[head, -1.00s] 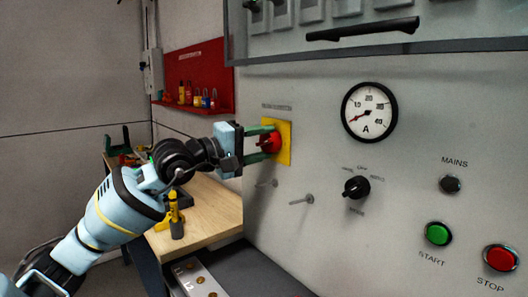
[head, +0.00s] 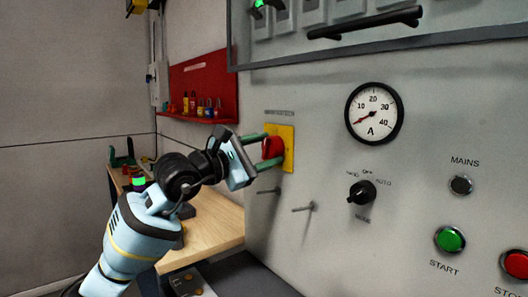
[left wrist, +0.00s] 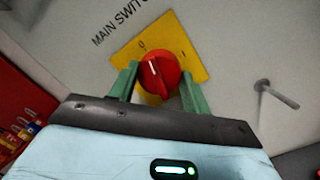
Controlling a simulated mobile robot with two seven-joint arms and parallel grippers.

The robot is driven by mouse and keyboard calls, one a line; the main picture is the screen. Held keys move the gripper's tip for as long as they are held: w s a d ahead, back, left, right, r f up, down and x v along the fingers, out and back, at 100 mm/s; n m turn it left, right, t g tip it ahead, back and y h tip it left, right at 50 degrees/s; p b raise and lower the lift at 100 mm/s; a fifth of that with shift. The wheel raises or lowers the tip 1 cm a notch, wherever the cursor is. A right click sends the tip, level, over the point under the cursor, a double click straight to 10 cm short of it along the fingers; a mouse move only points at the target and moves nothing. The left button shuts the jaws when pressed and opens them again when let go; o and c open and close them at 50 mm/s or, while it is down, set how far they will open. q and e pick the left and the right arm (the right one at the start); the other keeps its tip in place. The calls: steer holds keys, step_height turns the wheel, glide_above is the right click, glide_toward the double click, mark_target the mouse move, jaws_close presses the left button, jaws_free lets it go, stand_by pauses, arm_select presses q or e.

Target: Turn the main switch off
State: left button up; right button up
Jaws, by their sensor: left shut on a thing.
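The main switch is a red rotary knob (head: 272,147) on a yellow plate (head: 287,135) on the grey panel. My left gripper (head: 264,152) has its green fingers on either side of the knob and is shut on it. In the left wrist view the red knob (left wrist: 160,74) sits between the fingers (left wrist: 158,88). Its white mark points close to the "0" on the yellow plate (left wrist: 196,66), away from the "I". Part of the lettering above the plate is cut off. My right gripper is not in view.
Two pegs (head: 303,208) stick out of the panel below the switch. A black mode knob (head: 361,193), an ammeter (head: 374,113) with its needle near zero, a dark MAINS lamp (head: 461,184) and green START button (head: 450,239) are to the right. A red padlock board (head: 203,82) hangs behind.

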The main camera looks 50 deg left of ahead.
arm_select(q)
steer(key=n, duration=0.2)
steer(key=shift+n+y, duration=0.3)
steer(key=shift+n, duration=0.5)
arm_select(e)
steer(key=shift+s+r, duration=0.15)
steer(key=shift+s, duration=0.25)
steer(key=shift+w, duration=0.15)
arm_select(q)
steer(key=o, duration=1)
steer(key=shift+c, duration=0.2)
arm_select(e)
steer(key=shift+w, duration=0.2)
